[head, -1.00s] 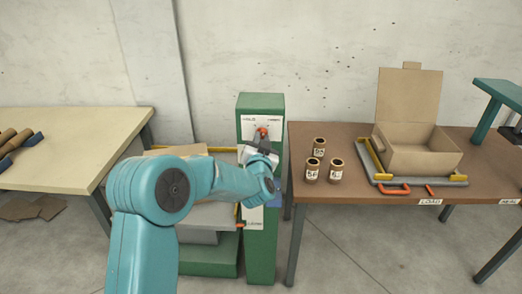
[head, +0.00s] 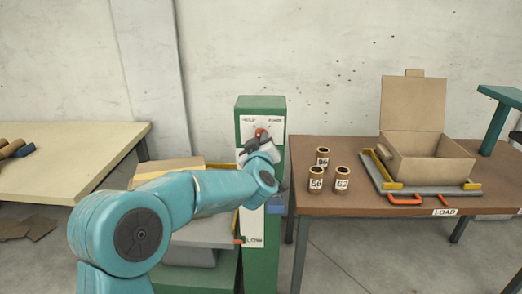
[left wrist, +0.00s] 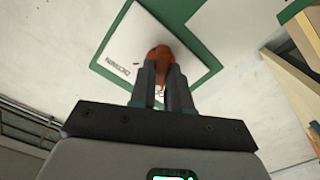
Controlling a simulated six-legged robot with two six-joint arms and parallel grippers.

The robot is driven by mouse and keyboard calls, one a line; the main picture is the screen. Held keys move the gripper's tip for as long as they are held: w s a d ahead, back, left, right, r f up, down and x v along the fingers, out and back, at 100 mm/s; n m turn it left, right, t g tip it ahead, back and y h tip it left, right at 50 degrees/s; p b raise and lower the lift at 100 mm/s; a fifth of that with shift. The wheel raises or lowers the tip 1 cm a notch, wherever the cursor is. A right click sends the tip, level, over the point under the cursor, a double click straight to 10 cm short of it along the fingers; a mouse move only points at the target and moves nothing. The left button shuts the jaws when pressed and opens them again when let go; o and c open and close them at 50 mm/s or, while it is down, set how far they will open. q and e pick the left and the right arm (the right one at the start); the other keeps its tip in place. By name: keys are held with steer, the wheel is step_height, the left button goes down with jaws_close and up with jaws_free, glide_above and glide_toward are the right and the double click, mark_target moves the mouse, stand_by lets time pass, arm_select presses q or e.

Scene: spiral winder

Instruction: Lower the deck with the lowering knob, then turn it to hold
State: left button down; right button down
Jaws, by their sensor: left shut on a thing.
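The lowering knob (head: 262,133) is orange-red and sits on a white label plate near the top of the green post (head: 261,103). My left gripper (head: 260,142) is at the knob, with the arm reaching in from the lower left. In the left wrist view, the two dark fingers (left wrist: 164,85) are shut on the orange knob (left wrist: 160,55), in front of the white plate (left wrist: 130,48). The deck (head: 205,230) is a grey platform left of the post, partly hidden behind my left arm. My right gripper is not in view.
A brown table (head: 350,207) to the right holds several cardboard tubes and an open box (head: 428,155) on a grey tray with yellow rails. A pale table (head: 70,160) stands at the left. A teal stand (head: 500,95) is at the far right.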

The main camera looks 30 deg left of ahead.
arm_select(q)
steer(key=shift+f+n+b, duration=0.1)
steer(key=shift+n+b, duration=0.5)
steer(key=shift+n, duration=0.3)
steer(key=c, duration=1.1)
jaws_free()
steer(key=shift+s, duration=0.1)
steer(key=v, duration=1.6)
steer(key=shift+s, duration=0.15)
